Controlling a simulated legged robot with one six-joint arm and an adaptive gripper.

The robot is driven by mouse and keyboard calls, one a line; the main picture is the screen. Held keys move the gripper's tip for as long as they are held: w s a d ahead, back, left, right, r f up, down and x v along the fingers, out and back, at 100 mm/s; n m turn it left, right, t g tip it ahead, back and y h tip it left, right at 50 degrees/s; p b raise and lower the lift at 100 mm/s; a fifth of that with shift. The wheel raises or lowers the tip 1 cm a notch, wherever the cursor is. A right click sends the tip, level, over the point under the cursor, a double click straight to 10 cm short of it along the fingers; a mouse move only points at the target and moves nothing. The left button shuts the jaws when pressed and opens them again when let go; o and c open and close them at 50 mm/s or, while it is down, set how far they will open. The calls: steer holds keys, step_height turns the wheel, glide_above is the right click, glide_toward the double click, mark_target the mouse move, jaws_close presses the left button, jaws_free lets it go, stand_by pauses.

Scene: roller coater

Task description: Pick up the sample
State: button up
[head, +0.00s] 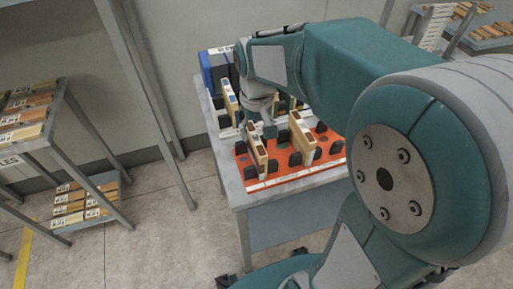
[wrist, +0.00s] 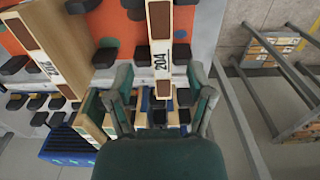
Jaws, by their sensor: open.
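A pale wooden sample marked 204 (wrist: 161,50), with brown patches, stands in black holders on the orange-and-white rack (wrist: 110,20). In the head view this sample (head: 257,152) is at the rack's left front. My gripper (wrist: 160,88) is open, with its green fingers on either side of the sample's lower part in the wrist view. I cannot tell whether they touch it. In the head view my gripper (head: 268,124) is over the rack, partly hidden by my arm.
The rack is on a grey table (head: 236,192). Another sample (head: 230,103) and a blue box (head: 207,72) are farther back. A metal shelf with wooden pieces (head: 70,208) stands at left. Floor between shelf and table is clear.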

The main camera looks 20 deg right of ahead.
mark_target(255, 138)
steer(key=shift+a+f, duration=0.25)
steer(key=shift+f, duration=0.1)
steer(key=f, duration=0.4)
steer(key=shift+w+d+f, duration=0.1)
steer(key=shift+w+f, duration=0.1)
steer(key=shift+f, duration=0.05)
steer(key=shift+d+f, duration=0.2)
steer(key=shift+f, duration=0.05)
steer(key=shift+a, duration=0.25)
jaws_close()
